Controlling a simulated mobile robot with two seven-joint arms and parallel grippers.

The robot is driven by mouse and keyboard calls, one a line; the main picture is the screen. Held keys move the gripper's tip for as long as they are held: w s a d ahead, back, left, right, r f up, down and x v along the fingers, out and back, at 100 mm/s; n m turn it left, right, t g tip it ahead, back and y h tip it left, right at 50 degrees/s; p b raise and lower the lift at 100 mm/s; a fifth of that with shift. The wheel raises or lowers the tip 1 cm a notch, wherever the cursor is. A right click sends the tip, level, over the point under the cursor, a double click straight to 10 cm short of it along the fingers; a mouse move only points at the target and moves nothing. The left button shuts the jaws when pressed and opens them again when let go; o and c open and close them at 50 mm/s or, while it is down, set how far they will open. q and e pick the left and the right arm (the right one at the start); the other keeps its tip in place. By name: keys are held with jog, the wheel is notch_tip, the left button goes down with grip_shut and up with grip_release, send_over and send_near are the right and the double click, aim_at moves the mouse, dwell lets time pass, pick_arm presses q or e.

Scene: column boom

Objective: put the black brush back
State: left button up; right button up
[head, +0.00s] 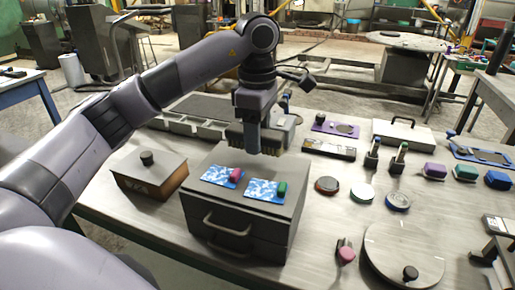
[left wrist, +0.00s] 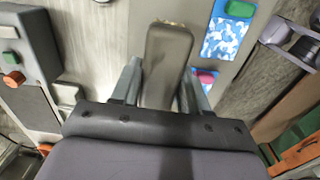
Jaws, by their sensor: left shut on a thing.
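My left gripper (head: 253,148) hangs above the back of a dark drawer box (head: 215,202). It is shut on the black brush (head: 274,138), a dark block with bristles that sticks out on both sides of the finger. In the left wrist view the brush (left wrist: 168,65) is a long dark grey shape with a rounded end between the two fingers of my left gripper (left wrist: 160,85). The brush appears held above the box top; I cannot tell whether it touches. My right gripper is not in view.
Two blue-white patterned pads (head: 265,191) with a pink block (head: 235,174) and a green block (head: 282,188) lie on the drawer box. A lidded wooden box (head: 150,178) stands left. Discs, small blocks and a round turntable (head: 404,252) occupy the table's right side.

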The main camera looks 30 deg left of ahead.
pick_arm(q)
notch_tip(320, 180, down, 3)
jog(key=shift+f, duration=0.1)
jog(key=shift+f, duration=0.2)
jog(key=o, duration=1.1)
jog(key=shift+r, duration=0.1)
jog(key=shift+r, duration=0.15)
notch_tip(320, 180, up, 12)
jog(key=shift+p, duration=1.15)
